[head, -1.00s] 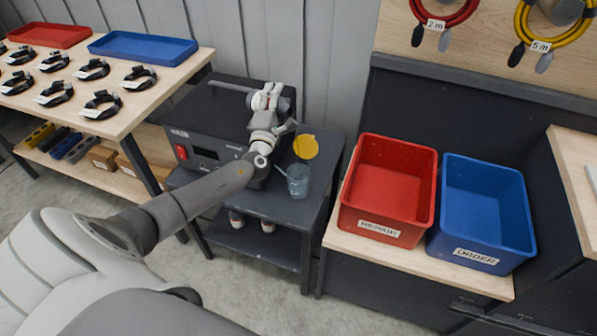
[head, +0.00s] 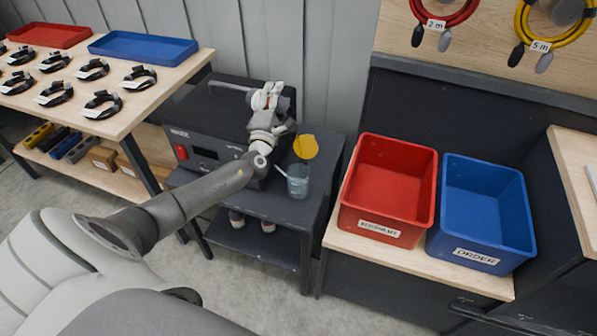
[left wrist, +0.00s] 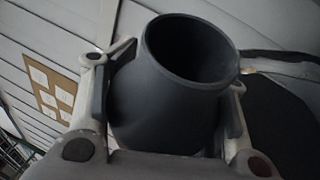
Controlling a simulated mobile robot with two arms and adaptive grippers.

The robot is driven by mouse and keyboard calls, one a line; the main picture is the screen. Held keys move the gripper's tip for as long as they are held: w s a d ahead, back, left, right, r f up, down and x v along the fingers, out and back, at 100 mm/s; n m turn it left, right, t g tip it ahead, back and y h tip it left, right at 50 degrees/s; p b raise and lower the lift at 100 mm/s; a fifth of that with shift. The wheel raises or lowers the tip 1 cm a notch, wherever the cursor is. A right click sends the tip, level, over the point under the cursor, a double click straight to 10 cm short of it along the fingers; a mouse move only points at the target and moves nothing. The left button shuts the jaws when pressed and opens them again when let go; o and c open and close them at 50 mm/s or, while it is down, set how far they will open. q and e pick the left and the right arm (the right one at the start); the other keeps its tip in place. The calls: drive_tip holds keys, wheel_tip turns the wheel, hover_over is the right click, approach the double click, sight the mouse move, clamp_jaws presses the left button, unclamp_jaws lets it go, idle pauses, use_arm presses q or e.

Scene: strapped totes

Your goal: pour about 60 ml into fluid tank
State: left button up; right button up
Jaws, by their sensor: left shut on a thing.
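My left gripper (left wrist: 166,78) is shut on a dark grey, round-mouthed vessel (left wrist: 145,105), one finger on each side. Its open rim faces up and to the right in the left wrist view; its contents are not visible. In the head view my left wrist (head: 262,138) is in front of the black machine, and the vessel is hard to make out there. A clear beaker (head: 298,181) stands on the small dark table, right of the wrist. A yellow disc (head: 305,147) shows just behind it. I cannot tell which part is the fluid tank. My right gripper is not in view.
The black machine (head: 200,129) with a red switch stands on the dark table (head: 262,203). A red bin (head: 372,215) and a blue bin (head: 470,230) stand to the right. A wooden bench (head: 130,104) with cable coils is at left.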

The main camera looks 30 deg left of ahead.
use_arm(q)
drive_tip(key=n+p, duration=0.1)
drive_tip(key=p, duration=0.1)
drive_tip(key=a+r+n+g+p, duration=0.1)
drive_tip(key=n, duration=0.1)
drive_tip(key=shift+a+r+p, duration=0.15)
drive_tip(key=shift+r+p, duration=0.1)
drive_tip(key=shift+p, duration=0.1)
drive_tip(key=shift+n+g, duration=0.3)
drive_tip(key=shift+s+f, duration=0.1)
drive_tip(key=shift+f, duration=0.1)
drive_tip(key=p, duration=0.1)
drive_tip(key=r+n+p, duration=0.1)
drive_tip(key=p, duration=0.1)
drive_tip(key=shift+d+r+g+y, duration=0.2)
drive_tip(key=shift+g+y, duration=0.1)
drive_tip(key=shift+d+n+p, duration=0.15)
drive_tip(key=shift+n+p, duration=0.25)
drive_tip(key=shift+p, duration=0.35)
drive_tip(key=shift+f+g, duration=0.1)
drive_tip(key=shift+g, duration=0.2)
